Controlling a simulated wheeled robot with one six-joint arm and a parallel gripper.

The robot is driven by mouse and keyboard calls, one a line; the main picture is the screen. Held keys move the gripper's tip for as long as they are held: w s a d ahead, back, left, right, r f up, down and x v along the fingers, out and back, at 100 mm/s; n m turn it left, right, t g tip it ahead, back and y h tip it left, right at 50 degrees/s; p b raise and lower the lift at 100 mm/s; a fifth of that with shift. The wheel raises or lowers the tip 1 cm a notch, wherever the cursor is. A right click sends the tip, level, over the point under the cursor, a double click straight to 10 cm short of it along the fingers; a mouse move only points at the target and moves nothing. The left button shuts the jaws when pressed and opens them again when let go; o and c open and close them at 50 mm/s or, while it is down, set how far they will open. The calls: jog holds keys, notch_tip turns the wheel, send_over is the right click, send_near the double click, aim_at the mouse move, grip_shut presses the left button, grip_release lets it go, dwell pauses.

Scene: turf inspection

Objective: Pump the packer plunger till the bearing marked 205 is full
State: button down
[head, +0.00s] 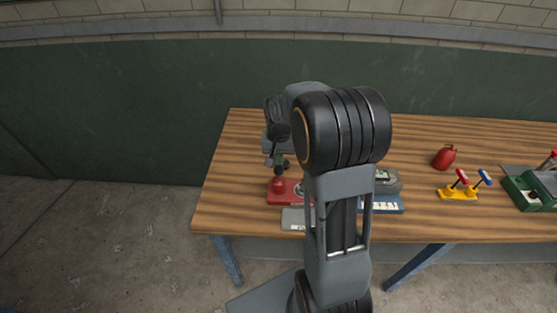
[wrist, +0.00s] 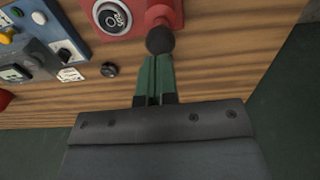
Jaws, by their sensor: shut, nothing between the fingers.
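The red packer (head: 289,197) stands near the left end of the table, partly hidden behind my arm. In the wrist view the red packer (wrist: 103,27) fills the top middle. A round bearing (wrist: 114,18) with a dark ring and pale marks sits on it; I cannot read the marks surely. The plunger's dark round knob (wrist: 160,40) is at the packer's near right. My gripper (wrist: 158,58) is shut and empty, its green fingertips right at the knob; I cannot tell whether they touch. In the head view my gripper (head: 278,160) is above the packer.
On the wooden table (head: 240,150), a grey plate (head: 293,219) lies in front of the packer and a blue box (head: 385,205) to its right. Farther right are a red bulb (head: 444,157), a yellow block with levers (head: 457,193) and a green box (head: 527,192).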

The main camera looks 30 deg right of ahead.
aim_at(279, 169)
notch_tip(279, 169, up, 9)
jog(key=b, duration=0.1)
jog(key=shift+r, duration=0.15)
jog(key=shift+w+b, duration=0.2)
jog(key=shift+b, duration=0.8)
jog(key=shift+d+r+b, duration=0.15)
jog(key=shift+r+b, duration=0.8)
jog(key=shift+b, duration=0.55)
jog(key=shift+f, duration=0.1)
notch_tip(279, 169, down, 14)
jog(key=shift+r+p, duration=0.1)
jog(key=shift+p, duration=0.25)
